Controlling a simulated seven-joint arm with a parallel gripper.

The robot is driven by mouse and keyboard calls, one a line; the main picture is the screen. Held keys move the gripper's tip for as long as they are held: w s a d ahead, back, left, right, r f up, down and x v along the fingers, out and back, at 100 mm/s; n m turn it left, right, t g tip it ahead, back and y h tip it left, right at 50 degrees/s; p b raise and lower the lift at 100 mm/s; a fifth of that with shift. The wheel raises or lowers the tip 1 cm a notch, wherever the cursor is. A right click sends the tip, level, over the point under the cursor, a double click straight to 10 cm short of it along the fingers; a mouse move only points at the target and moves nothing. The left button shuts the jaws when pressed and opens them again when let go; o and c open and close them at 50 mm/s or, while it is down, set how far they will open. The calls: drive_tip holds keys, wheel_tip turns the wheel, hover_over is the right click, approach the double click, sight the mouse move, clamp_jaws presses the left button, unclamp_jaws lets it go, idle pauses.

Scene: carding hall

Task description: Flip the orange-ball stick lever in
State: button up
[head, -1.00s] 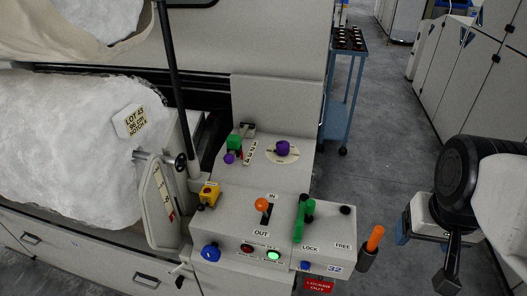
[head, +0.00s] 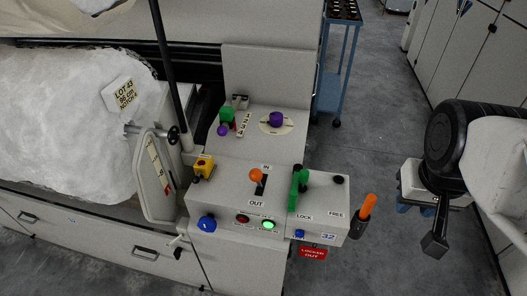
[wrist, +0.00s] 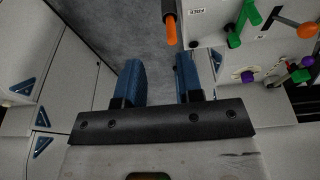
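The orange-ball stick lever (head: 256,175) stands in a dark slot on the pale control box, between the labels IN at the far end and OUT at the near end. Its ball sits over the slot; I cannot surely tell which end the stick leans to. The orange ball also shows at the right edge of the wrist view (wrist: 307,30). My gripper (head: 416,208) is well to the right of the box, beyond the orange-handled tool. In the wrist view my gripper (wrist: 158,80) has its two blue fingers apart with only floor between them.
A green lever (head: 299,188) stands just right of the orange one, by LOCK and FREE. An orange-handled tool (head: 365,212) sits in a dark holder at the box's right side. A yellow-based button (head: 204,166) and purple knob (head: 276,119) are nearby. Open floor lies right of the box.

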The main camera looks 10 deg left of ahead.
drive_tip(key=shift+a+f, duration=0.15)
drive_tip(key=shift+f, duration=0.2)
drive_tip(key=c, duration=0.5)
drive_tip(key=shift+a+f+g, duration=0.15)
drive_tip(key=shift+f+g, duration=0.1)
drive_tip(key=shift+g, duration=0.15)
clamp_jaws()
drive_tip(key=shift+w+a+f+n+t+h, duration=0.8)
drive_tip(key=shift+w+a+f+n+h, duration=1.85)
drive_tip(key=shift+a+f+h, duration=2.3)
drive_tip(key=s+a+f+n+t+y, duration=0.2)
drive_tip(key=a+t, duration=0.3)
drive_tip(key=a, duration=0.3)
drive_tip(key=s+a+f+n+t+y, duration=0.2)
drive_tip(key=a+f+n+t, duration=0.3)
drive_tip(key=a, duration=0.3)
drive_tip(key=s+a+f+n+t+y, duration=0.2)
drive_tip(key=s+a+f+n+t, duration=0.1)
drive_tip(key=a+t, duration=0.4)
drive_tip(key=shift+s+a+f, duration=0.2)
drive_tip(key=shift+s+a, duration=0.35)
drive_tip(key=shift+a, duration=0.1)
drive_tip(key=shift+n+y, duration=0.25)
